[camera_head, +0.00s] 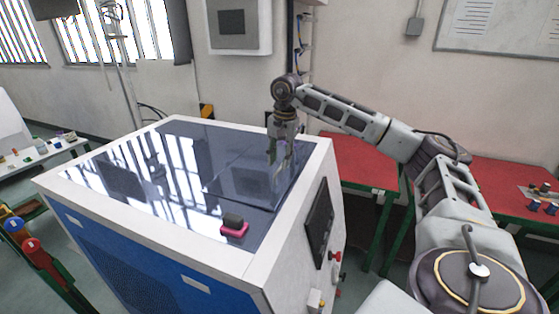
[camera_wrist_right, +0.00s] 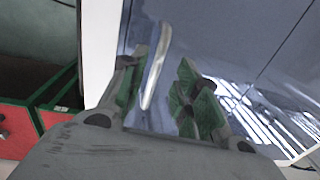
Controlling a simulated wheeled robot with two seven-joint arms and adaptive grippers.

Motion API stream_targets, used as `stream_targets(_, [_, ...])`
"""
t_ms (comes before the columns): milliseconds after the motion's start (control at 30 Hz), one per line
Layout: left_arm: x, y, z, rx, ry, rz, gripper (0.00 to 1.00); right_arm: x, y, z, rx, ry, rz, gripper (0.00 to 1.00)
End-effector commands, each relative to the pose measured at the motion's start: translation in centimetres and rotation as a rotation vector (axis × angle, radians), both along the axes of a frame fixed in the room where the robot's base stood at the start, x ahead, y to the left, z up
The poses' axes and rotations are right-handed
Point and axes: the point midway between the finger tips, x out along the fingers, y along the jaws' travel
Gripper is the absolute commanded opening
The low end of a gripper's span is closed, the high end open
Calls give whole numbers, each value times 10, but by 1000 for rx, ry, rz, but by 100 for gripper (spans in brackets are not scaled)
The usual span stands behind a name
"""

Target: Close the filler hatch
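The generator's dark, glossy top (camera_head: 190,205) reflects the windows. A panel with thin seams, likely the filler hatch (camera_head: 245,180), is on its right part; I cannot tell whether it lies flat or is slightly raised. My right gripper (camera_head: 279,160) points down over the top's right side, close to the panel's edge. In the right wrist view the gripper (camera_wrist_right: 165,95) has its green-padded fingers apart. A pale, narrow bar (camera_wrist_right: 156,67) shows between them, perhaps a handle or a reflection; contact is unclear. My left gripper is out of view.
A black and pink block (camera_head: 234,226) is on the generator's near right corner. The white rim (camera_head: 318,165) borders the top, with a control screen (camera_head: 319,224) on the side. Red tables (camera_head: 360,165) stand behind and to the right. The top's left part is clear.

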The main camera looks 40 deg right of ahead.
Motion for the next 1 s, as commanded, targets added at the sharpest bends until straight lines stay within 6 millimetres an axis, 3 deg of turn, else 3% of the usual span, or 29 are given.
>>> stream_targets(600, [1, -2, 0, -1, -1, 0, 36, -7, -4, 84, 1, -3, 0, 32])
stream_targets(1000, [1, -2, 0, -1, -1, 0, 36, -10, -5, 110, 0, 0, 0, 32])
